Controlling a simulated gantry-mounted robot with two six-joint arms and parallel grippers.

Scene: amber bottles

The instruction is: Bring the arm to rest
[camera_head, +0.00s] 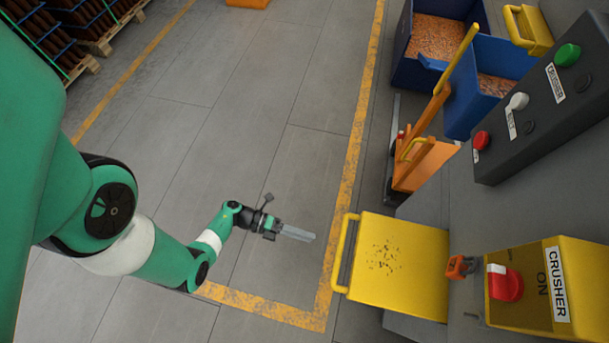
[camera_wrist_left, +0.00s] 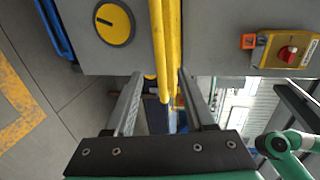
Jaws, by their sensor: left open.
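My left arm, green with white and black joints, reaches in from the left in the head view. Its gripper (camera_head: 300,234) is in the air over the grey floor, left of the yellow lid (camera_head: 395,285), with a visible gap to the lid's handle. In the left wrist view the two grey fingers (camera_wrist_left: 160,73) stand apart, open, with nothing held between them. Yellow bars (camera_wrist_left: 163,40) show behind the gap between the fingers. My right gripper does not show in the head view.
A yellow CRUSHER switch box (camera_head: 553,285) with a red knob is at lower right, a grey control panel (camera_head: 545,105) above it. Blue bins (camera_head: 490,100) with copper-coloured bits and an orange cart (camera_head: 425,165) stand at upper right. Open floor (camera_head: 250,80) lies left of the yellow line.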

